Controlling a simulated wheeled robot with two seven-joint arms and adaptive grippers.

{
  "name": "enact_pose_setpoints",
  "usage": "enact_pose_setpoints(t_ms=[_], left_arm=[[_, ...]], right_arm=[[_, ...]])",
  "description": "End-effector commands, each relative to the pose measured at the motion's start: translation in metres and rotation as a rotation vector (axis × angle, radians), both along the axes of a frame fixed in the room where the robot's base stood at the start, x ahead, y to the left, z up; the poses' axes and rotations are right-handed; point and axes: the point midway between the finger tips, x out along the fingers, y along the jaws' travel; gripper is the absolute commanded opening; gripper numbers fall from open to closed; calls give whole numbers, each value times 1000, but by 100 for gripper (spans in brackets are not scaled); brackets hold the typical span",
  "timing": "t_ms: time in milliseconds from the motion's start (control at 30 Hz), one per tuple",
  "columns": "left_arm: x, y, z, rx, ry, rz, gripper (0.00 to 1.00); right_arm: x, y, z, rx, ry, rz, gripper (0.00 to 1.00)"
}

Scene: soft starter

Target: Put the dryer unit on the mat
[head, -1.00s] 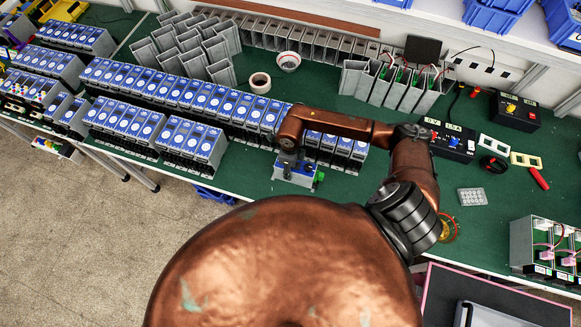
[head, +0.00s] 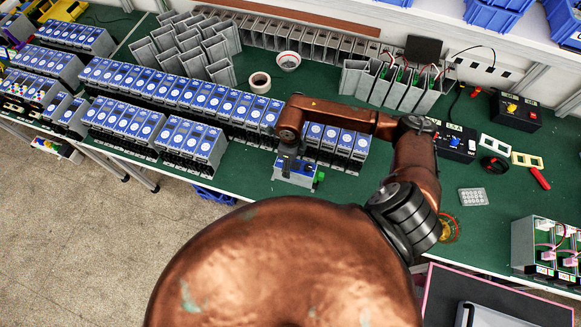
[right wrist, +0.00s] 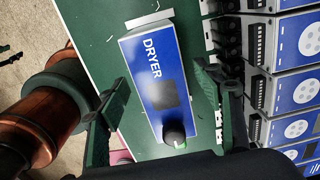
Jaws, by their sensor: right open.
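My right gripper (head: 291,156) is right over the unit. In the right wrist view my right gripper (right wrist: 163,80) is open, one finger on each side of the unit; contact is unclear. A dark panel with a pink edge (head: 450,270) lies at the lower right; I cannot tell whether it is the mat. My left gripper is out of view.
Rows of blue-faced units (head: 185,92) stand close behind and left of the dryer unit. A tape roll (head: 260,82) and grey housings (head: 180,45) are farther back. A black power supply (head: 455,142) stands right of my arm.

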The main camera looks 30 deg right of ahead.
Motion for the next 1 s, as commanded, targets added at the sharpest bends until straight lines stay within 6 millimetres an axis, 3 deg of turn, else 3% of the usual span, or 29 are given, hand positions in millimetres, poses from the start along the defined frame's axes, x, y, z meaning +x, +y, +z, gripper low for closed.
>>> enact_pose_setpoints(t_ms=[200, 433, 867, 933, 1000], left_arm=[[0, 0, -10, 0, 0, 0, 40], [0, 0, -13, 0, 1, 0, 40], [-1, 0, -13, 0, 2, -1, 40], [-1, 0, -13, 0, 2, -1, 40], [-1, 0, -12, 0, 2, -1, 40]], right_arm=[[1, 0, 45, -1, -5, 1, 60], [0, 0, 72, -1, -1, 0, 60], [-4, 3, 74, 12, 12, -7, 60], [-16, 14, 65, 58, 52, -33, 60], [-40, 36, 51, 150, 139, -96, 60]])
